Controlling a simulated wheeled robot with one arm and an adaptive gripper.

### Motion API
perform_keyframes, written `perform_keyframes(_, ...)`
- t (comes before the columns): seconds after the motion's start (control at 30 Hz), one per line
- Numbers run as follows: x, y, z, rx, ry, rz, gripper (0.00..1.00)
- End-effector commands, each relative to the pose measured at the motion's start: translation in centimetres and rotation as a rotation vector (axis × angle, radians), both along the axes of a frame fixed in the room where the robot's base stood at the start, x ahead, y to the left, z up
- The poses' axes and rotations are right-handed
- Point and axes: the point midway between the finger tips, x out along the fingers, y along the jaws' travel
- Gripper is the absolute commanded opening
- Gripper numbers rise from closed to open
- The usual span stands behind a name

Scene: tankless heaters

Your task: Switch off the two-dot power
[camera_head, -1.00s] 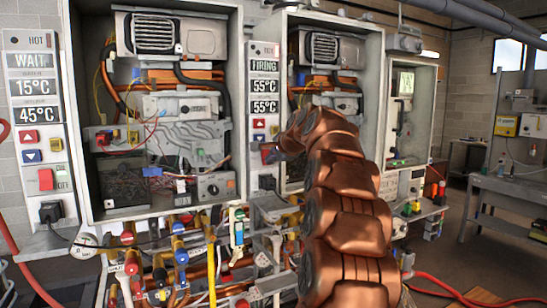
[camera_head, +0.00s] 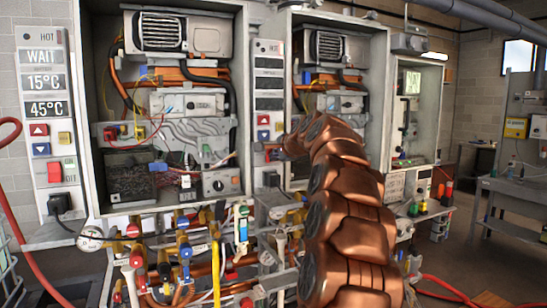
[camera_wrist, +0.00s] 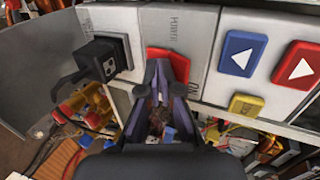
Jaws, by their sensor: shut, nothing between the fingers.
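The middle control panel (camera_head: 268,48) is beside the second open heater cabinet in the head view. Its display windows (camera_head: 268,83) are dark. In the wrist view its red power switch (camera_wrist: 172,61) sits under a "Power" label, partly hidden behind my fingertips. My gripper (camera_wrist: 160,68) is shut and empty, with its tips at the switch, seemingly touching it. In the head view my gripper (camera_head: 274,153) is small at the panel's lower part, and my copper arm covers much of the area. I cannot make out any dot marks.
The wrist view shows a blue arrow button (camera_wrist: 242,53), a red arrow button (camera_wrist: 299,66), a yellow button (camera_wrist: 246,105) and a black plug (camera_wrist: 97,58) near the switch. The left panel (camera_head: 42,40) still reads WAIT, 15°C and 45°C. Pipes and valves crowd below.

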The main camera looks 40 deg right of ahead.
Motion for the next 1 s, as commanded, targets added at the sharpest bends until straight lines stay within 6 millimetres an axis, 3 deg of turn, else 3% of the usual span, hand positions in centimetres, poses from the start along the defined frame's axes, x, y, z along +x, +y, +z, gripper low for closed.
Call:
perform_keyframes(0.3,0.1,0.0,1.6,-0.002,-0.006,-0.001,0.00)
perform_keyframes(0.7,0.1,0.2,1.6,-0.002,-0.005,0.001,0.00)
perform_keyframes(1.0,-1.0,0.9,2.8,-0.002,-0.006,0.004,0.00)
